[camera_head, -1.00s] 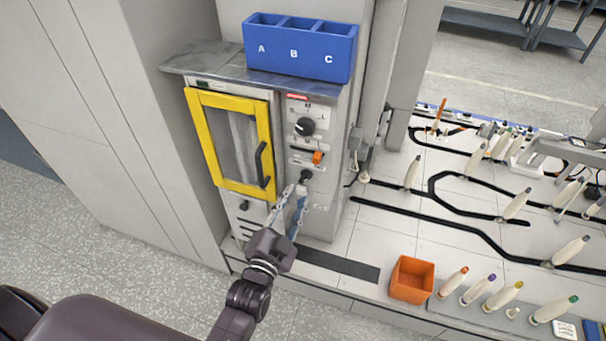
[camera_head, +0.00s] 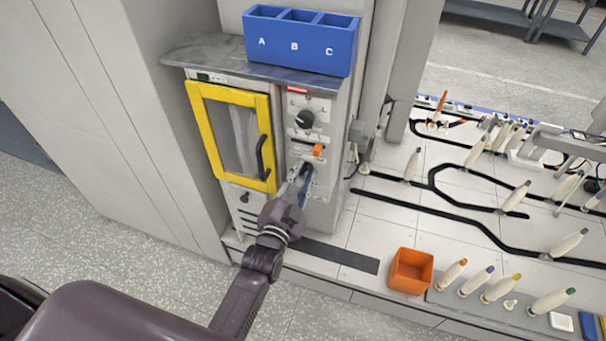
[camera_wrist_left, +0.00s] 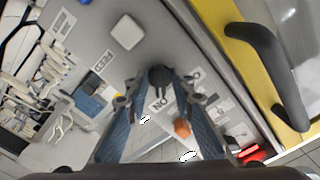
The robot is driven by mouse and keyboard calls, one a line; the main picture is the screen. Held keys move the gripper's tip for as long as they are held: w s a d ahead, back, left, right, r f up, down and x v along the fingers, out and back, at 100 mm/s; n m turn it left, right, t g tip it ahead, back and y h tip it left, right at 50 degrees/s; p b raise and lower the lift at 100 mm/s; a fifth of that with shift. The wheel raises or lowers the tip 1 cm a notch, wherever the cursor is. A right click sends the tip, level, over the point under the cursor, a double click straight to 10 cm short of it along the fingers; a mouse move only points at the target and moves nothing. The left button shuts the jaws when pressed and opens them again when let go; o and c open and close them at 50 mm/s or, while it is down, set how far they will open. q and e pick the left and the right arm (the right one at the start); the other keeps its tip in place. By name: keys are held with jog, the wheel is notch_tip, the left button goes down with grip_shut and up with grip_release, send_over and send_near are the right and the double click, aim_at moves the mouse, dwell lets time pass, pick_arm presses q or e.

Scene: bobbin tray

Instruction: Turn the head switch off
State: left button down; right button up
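A control panel (camera_head: 320,112) stands right of a yellow-framed door. Its lower black knob (camera_head: 307,168) is at my left gripper (camera_head: 302,180); the same knob (camera_wrist_left: 160,78) shows in the left wrist view between the fingertips of my left gripper (camera_wrist_left: 160,88). The two fingers are apart, one on each side of the knob, with a visible gap; contact cannot be told. A label with the letters "NO" as seen lies beside the knob. I cannot read which switch is marked head. An orange switch (camera_head: 318,150) and a larger black knob (camera_head: 305,119) are higher on the panel. My right gripper is out of view.
The yellow door (camera_head: 268,112) with its black handle (camera_head: 261,157) is close left of the gripper. A blue A/B/C bin (camera_head: 335,60) sits on the shelf above. An orange box (camera_head: 411,271) and several bobbins stand on the right. The floor at left is clear.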

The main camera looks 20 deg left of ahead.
pick_arm(q)
jog(key=shift+n, duration=0.3)
jog(key=n+p, duration=0.1)
jog(key=n, duration=0.1)
jog(key=shift+n, duration=0.3)
jog(key=n+p, duration=0.1)
jog(key=n, duration=0.8)
jog(key=shift+n, duration=1.8)
jog(key=c, duration=2)
grip_release()
